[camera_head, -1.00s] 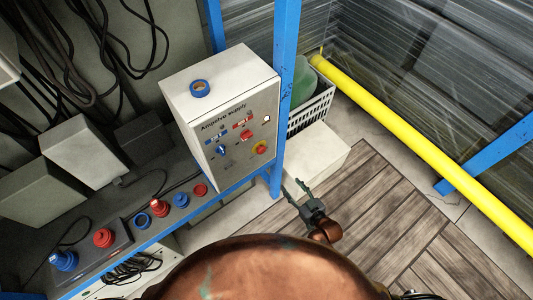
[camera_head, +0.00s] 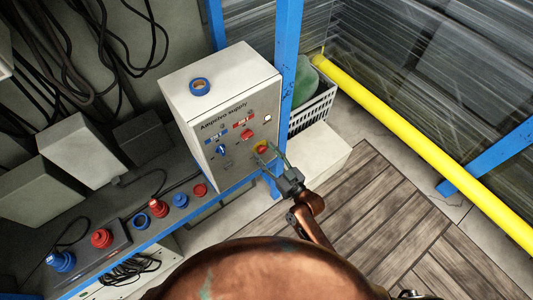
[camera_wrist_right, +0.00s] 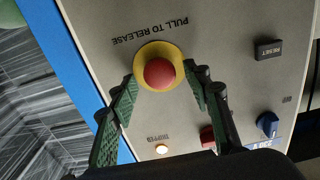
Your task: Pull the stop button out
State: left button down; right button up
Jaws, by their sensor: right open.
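The stop button (camera_wrist_right: 159,73) is a red mushroom head on a yellow ring, with "PULL TO RELEASE" printed beside it in the right wrist view. It sits on the front of a light grey supply box (camera_head: 184,97), and in the head view the stop button (camera_head: 262,147) is partly covered by my gripper. My right gripper (camera_head: 266,152) is open at the panel. In the right wrist view its two green-padded fingers (camera_wrist_right: 160,95) are spread on either side of the button, and I see no clear contact. My left gripper is not in view.
The panel also has a reset button (camera_wrist_right: 269,49), a blue switch (camera_wrist_right: 267,124) and a lit tripped lamp (camera_wrist_right: 162,149). A blue tape roll (camera_head: 200,87) lies on the box. A blue post (camera_head: 287,60) and a crate (camera_head: 312,108) stand close by to the right.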

grip_shut()
dwell(0.6)
